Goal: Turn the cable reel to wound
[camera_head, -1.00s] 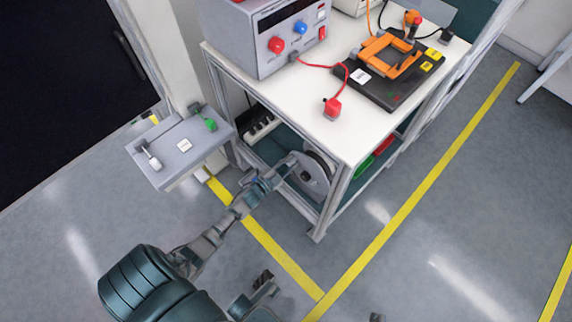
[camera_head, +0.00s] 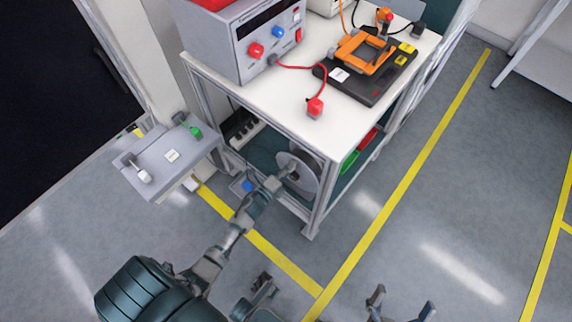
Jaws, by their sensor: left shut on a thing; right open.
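The cable reel (camera_head: 309,181) is a grey disc on the lower level of the white-topped trolley, at its near side. My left gripper (camera_head: 280,180) reaches it from the lower left and is shut on the reel's small crank handle, at the left part of the disc. The fingers hide most of the handle. How much cable is wound on the reel cannot be seen. My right gripper (camera_head: 402,306) is open and empty at the bottom edge, low and away from the trolley.
The trolley top (camera_head: 262,105) carries a grey power unit (camera_head: 241,45), a red plug (camera_head: 315,106) and a black fixture with an orange frame (camera_head: 365,53). A grey side shelf (camera_head: 161,168) juts out left of the arm. Trolley posts flank the reel. The floor at right is clear.

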